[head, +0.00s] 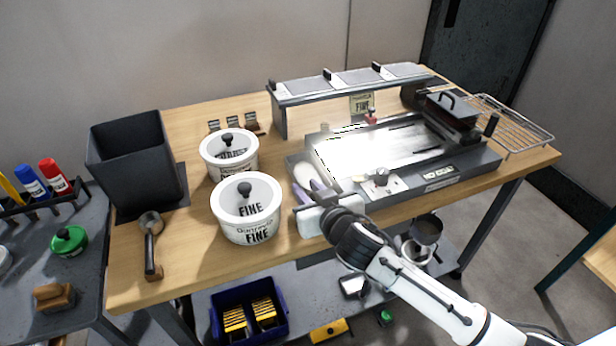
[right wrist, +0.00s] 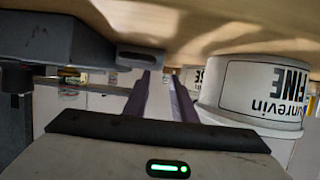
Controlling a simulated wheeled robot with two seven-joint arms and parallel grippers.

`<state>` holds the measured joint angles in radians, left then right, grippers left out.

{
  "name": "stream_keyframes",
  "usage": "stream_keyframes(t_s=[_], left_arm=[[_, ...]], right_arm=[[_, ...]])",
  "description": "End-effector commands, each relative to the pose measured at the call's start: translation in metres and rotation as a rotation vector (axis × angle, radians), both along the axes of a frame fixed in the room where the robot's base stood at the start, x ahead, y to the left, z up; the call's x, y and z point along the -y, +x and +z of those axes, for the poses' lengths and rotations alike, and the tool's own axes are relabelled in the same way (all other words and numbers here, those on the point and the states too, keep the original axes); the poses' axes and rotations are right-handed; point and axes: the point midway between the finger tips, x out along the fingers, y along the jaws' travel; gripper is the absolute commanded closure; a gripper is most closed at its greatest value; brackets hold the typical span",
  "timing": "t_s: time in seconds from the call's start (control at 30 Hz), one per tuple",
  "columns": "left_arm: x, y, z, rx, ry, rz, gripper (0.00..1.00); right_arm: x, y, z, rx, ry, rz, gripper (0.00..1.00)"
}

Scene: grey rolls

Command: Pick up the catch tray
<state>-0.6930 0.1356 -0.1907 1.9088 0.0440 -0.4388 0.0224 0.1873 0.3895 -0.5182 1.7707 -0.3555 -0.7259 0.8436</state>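What looks like the catch tray is a grey, shallow piece (head: 294,164) at the left end of the flat-topped machine (head: 430,152) on the wooden table. In the right wrist view, a grey slotted end (right wrist: 140,54) sticks out just beyond the fingertips. My right gripper (head: 309,188) is at the front left of the machine, its purple fingers pointing at that end. In the wrist view the right gripper (right wrist: 160,84) shows a pale gap between its fingers, and nothing is clearly clamped. The white gripper body hides part of the tray. My left gripper is out of view.
Two white tubs, one marked FINE (head: 247,222) and another behind (head: 229,162), stand just left of my gripper. A dark bin (head: 135,160) and a handled tool (head: 151,245) are farther left. A raised shelf (head: 350,82) runs behind the machine; a wire rack (head: 515,125) is right.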

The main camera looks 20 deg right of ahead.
Motion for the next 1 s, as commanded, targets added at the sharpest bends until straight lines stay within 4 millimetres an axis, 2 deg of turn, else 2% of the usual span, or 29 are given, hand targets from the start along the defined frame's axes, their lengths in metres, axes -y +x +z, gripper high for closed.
stream_keyframes(t_s=[0.17, 0.5, 0.77, 0.8, 0.93, 1.0], left_arm=[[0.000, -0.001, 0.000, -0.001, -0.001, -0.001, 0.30], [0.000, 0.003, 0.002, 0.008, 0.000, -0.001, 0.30], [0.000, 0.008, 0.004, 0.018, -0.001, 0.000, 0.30], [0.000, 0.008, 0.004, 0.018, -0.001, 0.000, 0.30], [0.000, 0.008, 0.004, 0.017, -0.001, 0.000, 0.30], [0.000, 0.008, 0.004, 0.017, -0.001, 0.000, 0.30]], right_arm=[[-0.001, 0.011, -0.004, 0.000, 0.000, 0.000, 0.76], [-0.003, 0.049, -0.020, 0.000, 0.000, 0.000, 0.76], [-0.003, 0.052, -0.021, 0.000, 0.001, 0.001, 0.76], [-0.003, 0.052, -0.021, 0.000, 0.001, 0.001, 0.77], [-0.003, 0.051, -0.021, 0.000, 0.001, 0.001, 0.99], [-0.003, 0.051, -0.021, 0.000, 0.000, 0.001, 1.00]])
